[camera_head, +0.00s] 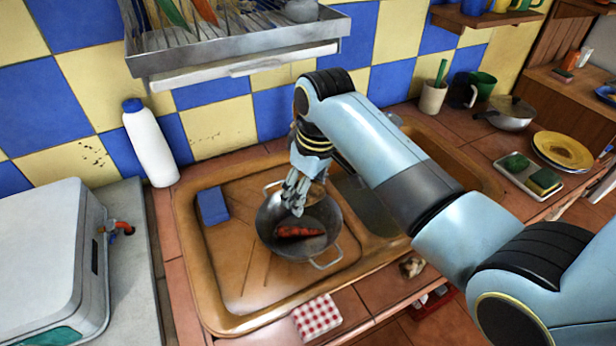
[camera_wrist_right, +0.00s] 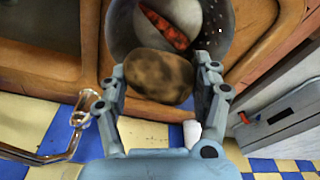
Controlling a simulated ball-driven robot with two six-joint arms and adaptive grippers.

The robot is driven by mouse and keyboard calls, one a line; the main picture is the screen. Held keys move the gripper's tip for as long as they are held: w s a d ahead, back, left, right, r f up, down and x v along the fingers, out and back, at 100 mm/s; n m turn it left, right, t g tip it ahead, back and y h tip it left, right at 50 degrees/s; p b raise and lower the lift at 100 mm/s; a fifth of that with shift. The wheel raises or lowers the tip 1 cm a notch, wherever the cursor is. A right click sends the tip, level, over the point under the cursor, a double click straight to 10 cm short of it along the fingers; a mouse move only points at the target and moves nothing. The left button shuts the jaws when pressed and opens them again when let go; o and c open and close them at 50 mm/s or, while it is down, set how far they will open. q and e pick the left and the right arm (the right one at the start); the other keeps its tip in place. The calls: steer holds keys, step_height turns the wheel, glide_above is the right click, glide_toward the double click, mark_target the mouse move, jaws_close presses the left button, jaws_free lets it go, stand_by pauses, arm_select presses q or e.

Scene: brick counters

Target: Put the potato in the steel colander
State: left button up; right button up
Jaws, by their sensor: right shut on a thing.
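My right gripper (camera_head: 295,198) reaches down over the steel colander (camera_head: 270,226). In the right wrist view its two fingers (camera_wrist_right: 160,84) are shut around the brown, mottled potato (camera_wrist_right: 159,76). The potato is held at the colander's near rim side in that view, overlapping the colander (camera_wrist_right: 124,34) in the picture; the exact height above it is hard to tell. The colander is a grey bowl with two loop handles, standing on the sink's drainboard. A reddish-orange, elongated item (camera_head: 299,231) lies inside it. My left gripper is not in view.
The brown sink drainboard (camera_head: 225,262) surrounds the colander, with a blue block (camera_head: 213,206) at its left. A white bottle (camera_head: 150,145) stands behind left. A dish rack (camera_head: 235,45) hangs above. A checked cloth (camera_head: 317,317) lies in front.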

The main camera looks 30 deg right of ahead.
mark_target(316, 193)
steer(key=shift+d+f, duration=0.1)
steer(key=shift+f, duration=0.6)
steer(key=o, duration=1.3)
steer(key=shift+r, duration=0.5)
steer(key=r, duration=0.3)
steer(key=s+r, duration=0.1)
steer(key=r, duration=0.7)
steer(key=shift+s+d, duration=0.3)
steer(key=shift+s, duration=0.05)
steer(key=shift+f, duration=0.1)
